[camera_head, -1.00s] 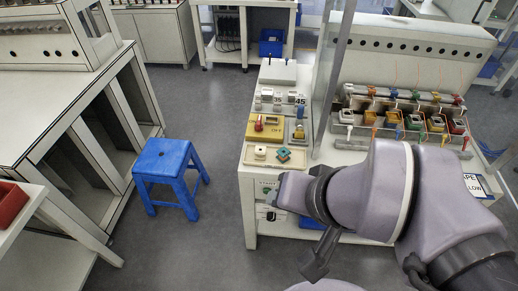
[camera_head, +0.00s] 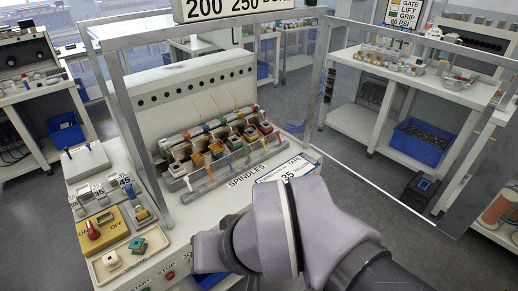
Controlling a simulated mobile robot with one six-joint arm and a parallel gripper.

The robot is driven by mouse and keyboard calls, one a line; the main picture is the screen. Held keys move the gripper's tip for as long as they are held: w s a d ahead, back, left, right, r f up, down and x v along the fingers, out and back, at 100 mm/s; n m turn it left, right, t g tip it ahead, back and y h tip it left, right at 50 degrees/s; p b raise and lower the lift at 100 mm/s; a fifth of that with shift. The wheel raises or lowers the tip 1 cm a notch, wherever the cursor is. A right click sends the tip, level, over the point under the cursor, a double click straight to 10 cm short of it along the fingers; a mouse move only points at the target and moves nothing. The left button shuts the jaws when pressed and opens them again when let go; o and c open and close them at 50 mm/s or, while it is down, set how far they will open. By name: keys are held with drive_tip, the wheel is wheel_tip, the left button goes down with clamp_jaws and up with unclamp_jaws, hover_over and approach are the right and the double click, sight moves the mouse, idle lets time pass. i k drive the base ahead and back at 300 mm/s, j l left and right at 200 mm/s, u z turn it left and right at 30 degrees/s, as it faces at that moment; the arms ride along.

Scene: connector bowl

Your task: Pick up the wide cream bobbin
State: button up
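A small cream bobbin-like piece (camera_head: 111,259) sits in a shallow cream tray (camera_head: 128,268) at the front left corner of the machine table. I cannot tell for sure that it is the wide one. A teal and orange piece (camera_head: 137,244) lies beside it in the same tray. My arm reaches in from the lower right, to the right of the tray. My gripper does not show; the arm and the bottom picture edge hide it.
Behind the tray are a yellow panel (camera_head: 103,229) with a red switch and several number-marked blocks. A row of coloured spindles (camera_head: 222,147) fills the table's middle. A metal frame post (camera_head: 134,138) stands left of it.

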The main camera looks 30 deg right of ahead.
sight(111, 261)
drive_tip(key=z, duration=0.5)
drive_tip(key=j+u, duration=0.1)
drive_tip(key=u, duration=0.7)
drive_tip(key=j+u, duration=0.15)
drive_tip(key=u, duration=0.25)
